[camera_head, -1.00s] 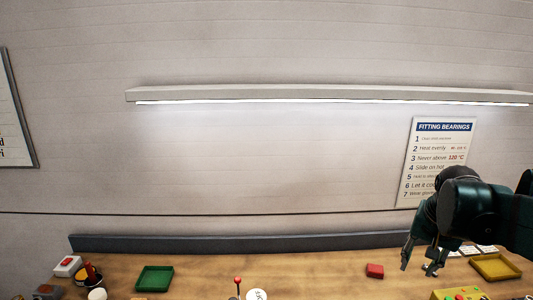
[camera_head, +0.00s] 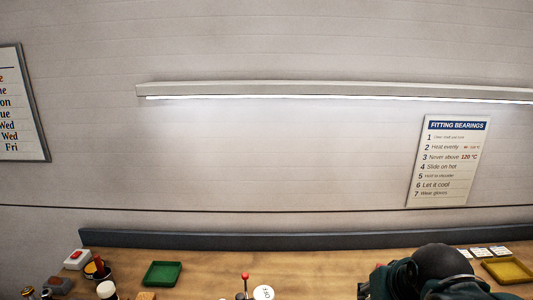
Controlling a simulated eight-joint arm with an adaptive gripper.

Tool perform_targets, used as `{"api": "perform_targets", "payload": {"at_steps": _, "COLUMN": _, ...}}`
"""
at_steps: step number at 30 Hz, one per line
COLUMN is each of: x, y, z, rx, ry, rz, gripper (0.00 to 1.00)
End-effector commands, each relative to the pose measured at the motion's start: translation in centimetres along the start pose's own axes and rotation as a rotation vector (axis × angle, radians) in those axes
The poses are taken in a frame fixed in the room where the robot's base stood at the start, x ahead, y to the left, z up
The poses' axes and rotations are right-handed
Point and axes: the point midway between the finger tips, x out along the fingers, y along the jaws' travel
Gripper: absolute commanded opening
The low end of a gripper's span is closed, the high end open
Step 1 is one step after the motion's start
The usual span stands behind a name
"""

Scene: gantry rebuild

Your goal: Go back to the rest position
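My arm rises from the bottom edge of the head view, right of the middle, in front of the bench. My gripper (camera_head: 363,290) shows only in part as a small grey piece at the left of the dark arm, at the bottom edge. Its fingertips are mostly hidden or cut off, so I cannot tell whether it is open or holds anything.
The wooden bench (camera_head: 215,268) has a green tray (camera_head: 162,274) at left and a yellow tray (camera_head: 508,271) at right. A red-knobbed lever (camera_head: 245,280) and a round white dial (camera_head: 263,293) stand near the middle front. A red-buttoned switch box (camera_head: 77,259) is at far left.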

Motion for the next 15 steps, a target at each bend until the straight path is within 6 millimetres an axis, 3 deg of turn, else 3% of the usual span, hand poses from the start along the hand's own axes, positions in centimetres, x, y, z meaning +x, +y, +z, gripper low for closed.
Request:
{"api": "perform_targets", "payload": {"at_steps": 6, "x": 0.0, "y": -2.4, "z": 3.0, "rx": -0.095, "ry": 0.045, "rz": -0.035, "gripper": 0.32}}
{"api": "perform_targets", "payload": {"at_steps": 15, "x": 0.0, "y": -3.5, "z": 4.3, "rx": -0.145, "ry": 0.071, "rz": -0.053, "gripper": 0.32}}
